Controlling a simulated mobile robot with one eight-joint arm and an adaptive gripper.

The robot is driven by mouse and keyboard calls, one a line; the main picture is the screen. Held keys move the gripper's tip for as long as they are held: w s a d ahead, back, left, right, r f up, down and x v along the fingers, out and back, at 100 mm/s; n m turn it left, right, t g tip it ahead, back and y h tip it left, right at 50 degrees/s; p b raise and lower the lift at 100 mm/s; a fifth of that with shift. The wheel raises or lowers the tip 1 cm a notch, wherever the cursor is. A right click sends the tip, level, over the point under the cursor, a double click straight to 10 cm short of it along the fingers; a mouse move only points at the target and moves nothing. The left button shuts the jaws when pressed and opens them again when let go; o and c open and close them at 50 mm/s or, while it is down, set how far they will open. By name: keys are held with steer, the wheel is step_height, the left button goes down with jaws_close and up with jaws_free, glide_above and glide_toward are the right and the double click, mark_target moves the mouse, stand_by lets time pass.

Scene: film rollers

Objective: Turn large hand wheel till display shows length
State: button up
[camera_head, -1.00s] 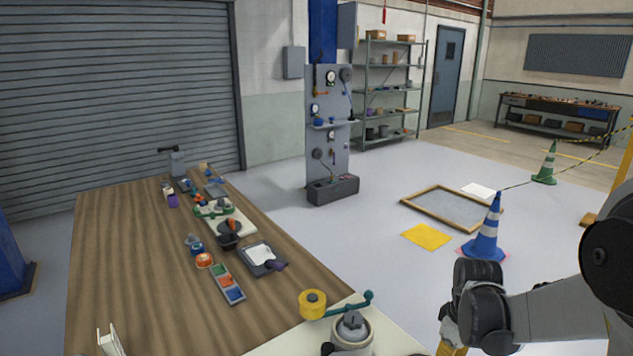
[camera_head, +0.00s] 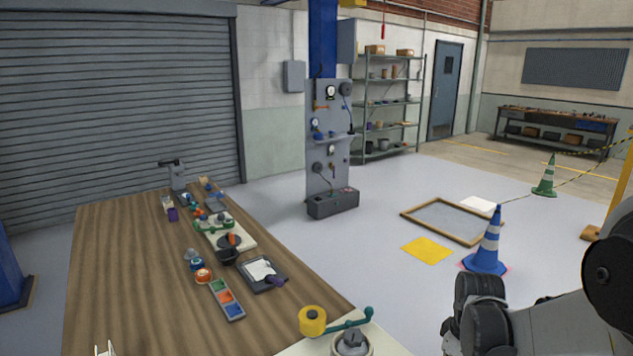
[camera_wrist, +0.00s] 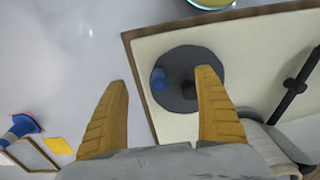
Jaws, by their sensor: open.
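A dark round wheel (camera_wrist: 184,100) with a blue knob (camera_wrist: 158,79) lies on a cream board (camera_wrist: 142,50) in the wrist view; it looks like a hand wheel. My gripper (camera_wrist: 162,78) is open, with two yellow fingers. The right finger overlaps the wheel's right side in the picture; the left finger is left of the board. Nothing is between the fingers that I can see gripped, and contact with the wheel cannot be told. No display with a readable length is visible.
A dark rod (camera_wrist: 296,88) lies right of the wheel. The wooden bench (camera_head: 130,270) holds several small parts. A blue cone (camera_head: 487,245), a yellow mat (camera_head: 427,250) and a framed floor panel (camera_head: 450,218) are on the floor. Open floor lies between bench and cone.

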steer(key=shift+r+p, duration=2.1)
steer(key=shift+r, duration=1.1)
steer(key=shift+a+r, duration=0.1)
steer(key=shift+r, duration=0.1)
steer(key=s+a+r+m+t, duration=0.7)
steer(key=s+a+r, duration=0.3)
steer(key=s+r, duration=0.2)
steer(key=shift+s+r, duration=0.25)
steer(key=shift+r, duration=0.65)
steer(key=shift+w, duration=0.15)
